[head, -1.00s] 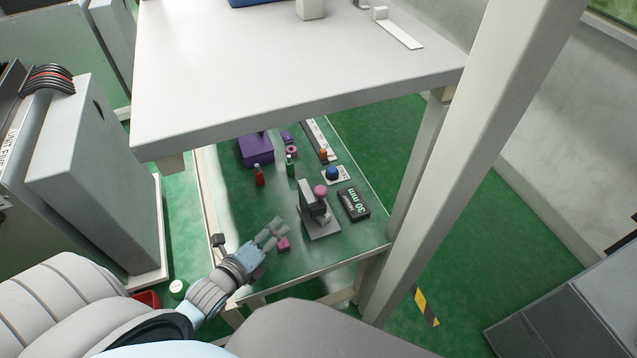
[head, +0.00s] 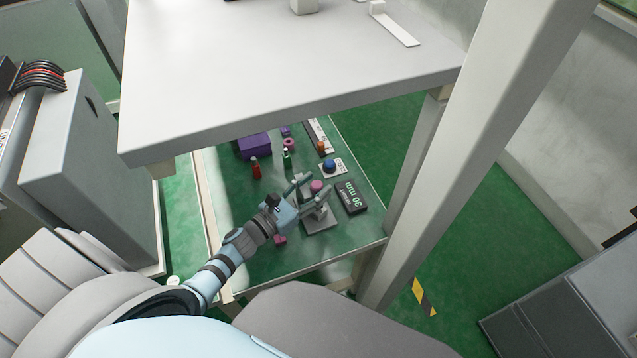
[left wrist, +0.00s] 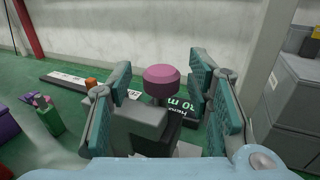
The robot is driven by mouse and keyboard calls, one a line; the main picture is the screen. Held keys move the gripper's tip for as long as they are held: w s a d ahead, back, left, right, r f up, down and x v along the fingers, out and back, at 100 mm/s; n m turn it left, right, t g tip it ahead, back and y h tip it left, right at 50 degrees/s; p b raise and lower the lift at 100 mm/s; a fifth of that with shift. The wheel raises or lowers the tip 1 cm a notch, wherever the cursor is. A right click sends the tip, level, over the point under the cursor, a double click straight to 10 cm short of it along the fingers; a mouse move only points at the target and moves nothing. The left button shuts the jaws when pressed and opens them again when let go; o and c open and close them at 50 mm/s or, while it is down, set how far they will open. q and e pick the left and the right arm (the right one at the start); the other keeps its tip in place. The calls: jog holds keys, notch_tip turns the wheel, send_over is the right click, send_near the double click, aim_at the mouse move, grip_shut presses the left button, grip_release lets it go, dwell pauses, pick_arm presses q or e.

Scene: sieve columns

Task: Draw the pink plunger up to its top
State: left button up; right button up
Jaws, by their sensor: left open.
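The pink plunger (head: 317,186) is a round knob on a short stem, on a grey stand (head: 320,222) on the green lower shelf. In the left wrist view the pink knob (left wrist: 161,78) stands upright between the two teal finger pads, with a grey block of the stand (left wrist: 140,120) just below it. My left gripper (head: 309,190) is open around the knob, with gaps visible on both sides in the left wrist view (left wrist: 160,100). The stand partly hides behind the fingers in the head view. My right gripper is not in view.
A black box marked 30 mm (head: 352,197) lies right of the stand. A blue knob (head: 330,166), green bottle (head: 287,158), red bottle (head: 256,168) and purple box (head: 254,146) sit farther back. A pink block (head: 280,239) lies in front. The white upper tabletop (head: 280,75) overhangs the shelf.

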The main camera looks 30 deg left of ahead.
pick_arm(q)
jog(key=shift+w+d, duration=0.25)
jog(key=shift+w, duration=0.3)
jog(key=shift+r, duration=0.1)
jog(key=shift+c, duration=0.3)
grip_shut()
